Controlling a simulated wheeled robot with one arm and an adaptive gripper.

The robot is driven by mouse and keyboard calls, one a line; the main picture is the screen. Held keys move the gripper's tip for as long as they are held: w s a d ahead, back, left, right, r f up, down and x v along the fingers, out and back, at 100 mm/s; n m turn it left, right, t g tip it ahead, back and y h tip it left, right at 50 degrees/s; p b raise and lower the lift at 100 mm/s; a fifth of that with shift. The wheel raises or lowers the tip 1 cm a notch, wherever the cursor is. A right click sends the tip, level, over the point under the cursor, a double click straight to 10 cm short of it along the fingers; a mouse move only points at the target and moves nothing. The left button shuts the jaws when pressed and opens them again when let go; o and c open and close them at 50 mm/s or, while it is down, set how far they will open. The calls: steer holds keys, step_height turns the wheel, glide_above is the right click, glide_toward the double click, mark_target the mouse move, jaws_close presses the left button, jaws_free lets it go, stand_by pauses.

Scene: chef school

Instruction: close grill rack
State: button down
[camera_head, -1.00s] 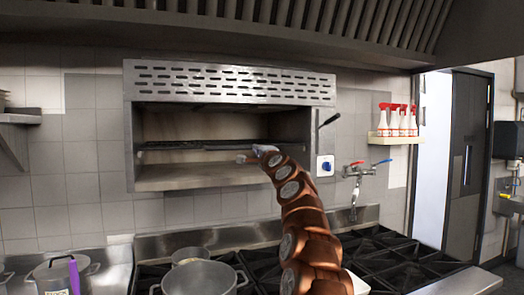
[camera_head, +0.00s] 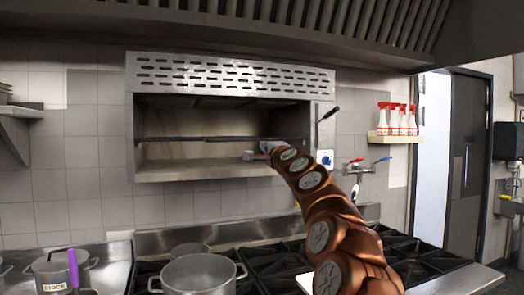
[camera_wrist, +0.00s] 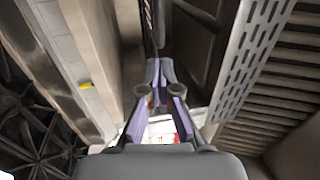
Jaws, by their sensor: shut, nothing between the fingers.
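The grill (camera_head: 230,75) is a wall-mounted steel unit with a slotted top panel and an open front. Its rack (camera_head: 190,139) shows as a thin dark bar across the opening, in line with the cavity; its depth is hard to tell. My gripper (camera_head: 250,156) is at the right part of the opening, just below the rack's bar, shut and empty. In the wrist view the gripper (camera_wrist: 158,68) has its fingers together, with a dark bar ahead that may be the rack. I cannot tell whether they touch.
A lever (camera_head: 328,115) and a blue knob (camera_head: 325,160) are at the grill's right side. A stove (camera_head: 265,260) with pots (camera_head: 198,274) is below. A tap (camera_head: 360,170) and a shelf with spray bottles (camera_head: 396,137) are to the right. The hood (camera_head: 260,30) hangs above.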

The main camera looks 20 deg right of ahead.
steer(key=b+v, duration=0.2)
steer(key=v, duration=0.4)
steer(key=shift+s, duration=0.35)
steer(key=s+a+f+n+g+y, duration=0.2)
steer(key=s+a+f+n, duration=0.15)
steer(key=a, duration=0.25)
steer(key=s+a+f+n+g+y, duration=0.2)
steer(key=a+f+n, duration=0.1)
steer(key=a+f, duration=0.25)
steer(key=s+a+f+n+g, duration=0.6)
steer(key=s+a+f+g, duration=0.15)
steer(key=s+f, duration=0.6)
steer(key=s+d+f+n+g+h, duration=0.25)
steer(key=s+f+g, duration=0.25)
steer(key=s+f, duration=1.25)
steer(key=s+d+f+n+g+h, duration=0.1)
steer(key=s+d+f+g, duration=0.1)
steer(key=s, duration=0.8)
steer(key=s+d+f+n+g+h, duration=0.1)
steer(key=s+d+f, duration=0.4)
steer(key=s, duration=0.5)
steer(key=shift+d+f+g+h+p, duration=0.35)
steer(key=shift+f+g, duration=0.35)
steer(key=shift+g, duration=0.55)
steer(key=shift+a, duration=0.1)
